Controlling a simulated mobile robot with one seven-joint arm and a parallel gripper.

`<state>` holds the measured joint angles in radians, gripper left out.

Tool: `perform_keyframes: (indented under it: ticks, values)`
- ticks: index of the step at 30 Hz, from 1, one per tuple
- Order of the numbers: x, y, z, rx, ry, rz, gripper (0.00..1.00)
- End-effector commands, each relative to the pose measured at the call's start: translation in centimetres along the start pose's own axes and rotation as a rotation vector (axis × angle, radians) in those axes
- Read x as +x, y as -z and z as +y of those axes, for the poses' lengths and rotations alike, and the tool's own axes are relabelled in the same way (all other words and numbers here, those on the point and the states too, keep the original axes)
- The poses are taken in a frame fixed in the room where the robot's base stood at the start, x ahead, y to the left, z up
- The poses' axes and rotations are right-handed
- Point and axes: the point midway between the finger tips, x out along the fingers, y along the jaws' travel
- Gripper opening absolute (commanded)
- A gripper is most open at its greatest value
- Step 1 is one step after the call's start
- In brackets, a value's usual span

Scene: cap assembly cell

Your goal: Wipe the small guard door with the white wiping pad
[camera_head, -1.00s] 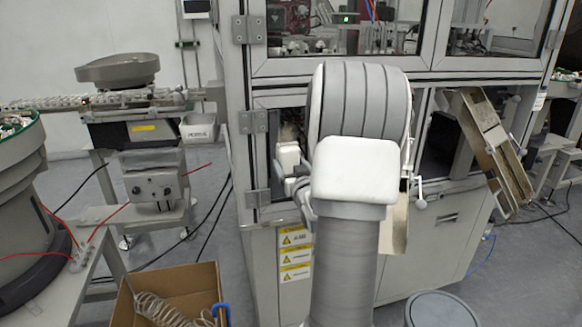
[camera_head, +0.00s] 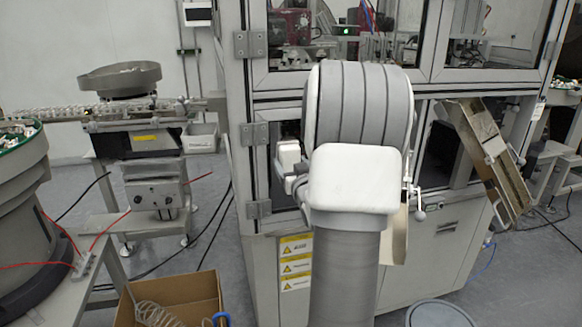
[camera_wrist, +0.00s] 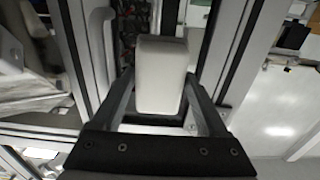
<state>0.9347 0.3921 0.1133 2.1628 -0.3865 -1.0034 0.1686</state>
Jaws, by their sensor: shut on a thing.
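The white wiping pad (camera_wrist: 160,75) is a pale rounded block between the two dark fingers of my gripper (camera_wrist: 162,98) in the wrist view. My gripper is shut on it. The small guard door (camera_head: 262,165) is the narrow grey framed door low on the machine's left side in the head view, hung on metal hinges. In the wrist view the pad is in front of grey frame bars and a dark window. I cannot tell whether it touches the door.
Larger framed windows (camera_head: 345,38) are above the small door. A tilted metal chute (camera_head: 490,150) sticks out at the right. A cardboard box (camera_head: 180,295) and a round grey bin (camera_head: 440,314) stand on the floor. Bowl feeders (camera_head: 120,80) are at the left.

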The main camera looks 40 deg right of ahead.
Motion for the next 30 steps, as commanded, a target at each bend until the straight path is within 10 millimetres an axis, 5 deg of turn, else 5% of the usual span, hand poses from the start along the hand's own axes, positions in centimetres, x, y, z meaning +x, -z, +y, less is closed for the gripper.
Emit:
perform_keyframes:
  ticks: [30]
  values:
    - [0.1, 5.0, -0.1, -0.002, 0.002, 0.006, 0.32]
